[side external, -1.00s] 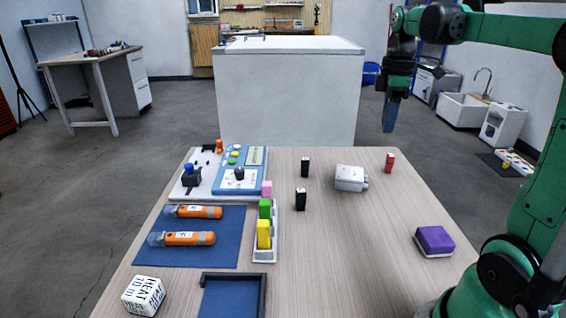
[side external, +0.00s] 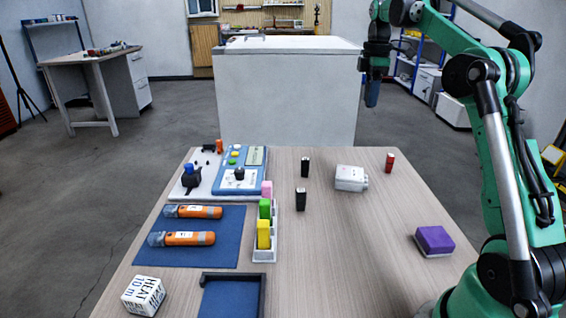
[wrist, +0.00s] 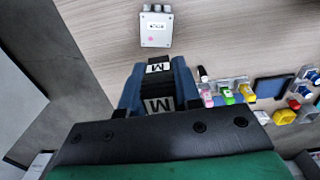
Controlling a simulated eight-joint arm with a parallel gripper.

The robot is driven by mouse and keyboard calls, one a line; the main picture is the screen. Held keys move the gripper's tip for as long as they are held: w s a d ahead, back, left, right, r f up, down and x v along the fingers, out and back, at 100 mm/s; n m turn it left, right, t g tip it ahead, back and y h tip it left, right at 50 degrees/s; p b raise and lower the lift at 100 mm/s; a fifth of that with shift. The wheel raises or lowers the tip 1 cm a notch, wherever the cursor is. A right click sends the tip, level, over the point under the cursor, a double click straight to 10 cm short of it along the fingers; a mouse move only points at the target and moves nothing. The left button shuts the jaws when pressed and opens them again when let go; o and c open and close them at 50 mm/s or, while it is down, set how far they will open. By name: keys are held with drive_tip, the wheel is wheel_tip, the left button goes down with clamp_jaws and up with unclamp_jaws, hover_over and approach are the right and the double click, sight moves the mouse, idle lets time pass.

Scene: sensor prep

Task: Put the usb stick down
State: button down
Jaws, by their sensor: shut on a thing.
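My gripper (side external: 372,103) is high beyond the far right end of the wooden table in the side view. In the wrist view its two blue fingers (wrist: 158,88) are shut on a black block with white M labels, which I take for the usb stick (wrist: 159,88). The block is clear of the table. In the side view the block cannot be made out at the fingers.
On the table (side external: 350,250) stand a grey-white box (side external: 351,178), two small black pieces (side external: 305,167), a red piece (side external: 389,163) and a purple block (side external: 434,240). Left are a rack (side external: 264,254), a blue mat with orange tubes (side external: 225,255), a lettered cube (side external: 143,295) and a black-edged tray (side external: 263,295). The middle right is clear.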

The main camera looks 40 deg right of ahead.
sight(358, 175)
wheel_tip(358, 175, down, 18)
drive_tip(key=shift+r, duration=0.15)
idle(0.4)
drive_tip(key=c, duration=0.6)
unclamp_jaws()
